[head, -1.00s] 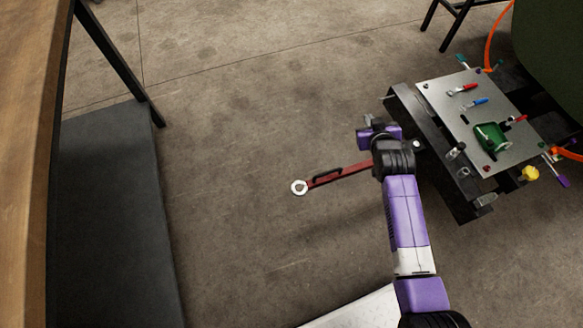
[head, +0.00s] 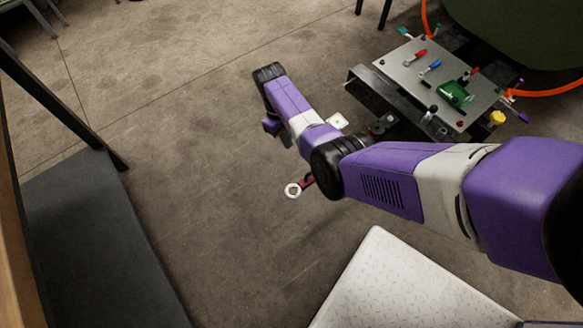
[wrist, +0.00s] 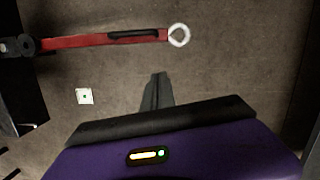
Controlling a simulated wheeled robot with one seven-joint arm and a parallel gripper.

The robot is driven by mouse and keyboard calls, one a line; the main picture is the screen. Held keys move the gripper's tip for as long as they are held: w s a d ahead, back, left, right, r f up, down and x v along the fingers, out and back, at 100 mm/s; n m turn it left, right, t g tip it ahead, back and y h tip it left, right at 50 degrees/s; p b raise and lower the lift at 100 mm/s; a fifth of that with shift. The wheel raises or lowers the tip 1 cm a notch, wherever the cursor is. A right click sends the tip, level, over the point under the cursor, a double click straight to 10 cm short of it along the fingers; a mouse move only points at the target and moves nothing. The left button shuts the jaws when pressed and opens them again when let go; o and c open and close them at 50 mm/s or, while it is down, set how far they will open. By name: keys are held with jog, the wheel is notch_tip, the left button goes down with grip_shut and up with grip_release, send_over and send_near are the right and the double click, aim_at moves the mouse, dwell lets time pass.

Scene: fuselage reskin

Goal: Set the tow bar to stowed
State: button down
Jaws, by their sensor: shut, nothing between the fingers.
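The red tow bar (wrist: 90,40) sticks out level from the dark cart in the wrist view, with a black handle along it and a pale ring at its free end (wrist: 179,35). In the head view only the ring end (head: 293,190) and a short red piece show; my arm hides most of the bar. My gripper (wrist: 157,85) is shut and empty. In the wrist view its fingers appear below the bar, near the ring end and apart from it.
The cart's metal panel (head: 440,70) carries coloured handles and a green part. A small white square (wrist: 84,96) lies on the floor. A dark mat (head: 95,240) is at left, a pale plate (head: 390,290) in front. The floor left of the tow bar is open.

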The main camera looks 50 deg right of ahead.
jog(key=shift+s+a, duration=0.15)
jog(key=shift+a, duration=0.05)
jog(key=s+f+b, duration=0.3)
jog(key=s+f, duration=0.3)
jog(key=f, duration=0.4)
jog(key=shift+s+a+f+b, duration=0.15)
jog(key=shift+a+f+b, duration=0.05)
jog(key=shift+f+b, duration=0.1)
jog(key=shift+r, duration=0.1)
dwell(0.3)
